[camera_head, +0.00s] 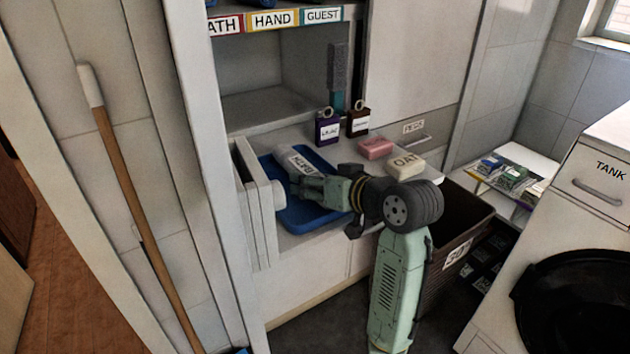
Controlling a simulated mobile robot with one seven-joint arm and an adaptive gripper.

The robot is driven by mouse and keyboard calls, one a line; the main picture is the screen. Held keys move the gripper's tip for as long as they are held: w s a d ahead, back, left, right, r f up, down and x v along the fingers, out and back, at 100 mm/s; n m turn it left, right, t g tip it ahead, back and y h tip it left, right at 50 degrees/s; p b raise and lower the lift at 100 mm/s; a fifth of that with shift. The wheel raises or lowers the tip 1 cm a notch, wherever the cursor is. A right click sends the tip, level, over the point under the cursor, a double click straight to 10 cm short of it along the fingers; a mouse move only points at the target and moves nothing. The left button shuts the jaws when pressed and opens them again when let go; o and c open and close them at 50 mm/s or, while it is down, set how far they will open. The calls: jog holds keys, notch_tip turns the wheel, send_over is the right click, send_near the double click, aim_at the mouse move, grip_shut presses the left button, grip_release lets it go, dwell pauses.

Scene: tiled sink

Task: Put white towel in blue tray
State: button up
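The blue tray (307,218) lies on the counter inside the open cabinet, at the centre left. A pale item with a label that seems to read BATH (300,161) is at the tray's far side; it may be the white towel, but I cannot be sure. My arm reaches in from the right, and my pale green gripper (297,184) is over the tray, close to the near side of the labelled item. The fingertips are small and partly hidden, so I cannot tell whether they touch or hold it.
An open panel with a round white knob (279,196) stands left of the tray. Two dark tagged containers (328,128), a pink bar (375,147) and a cream OAT block (405,166) sit behind my arm. A brown bin (462,218) stands to the right.

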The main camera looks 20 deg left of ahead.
jog(key=shift+o, duration=1)
jog(key=shift+r, duration=0.35)
jog(key=b+v, duration=0.1)
jog(key=v, duration=1.1)
jog(key=shift+f, duration=0.15)
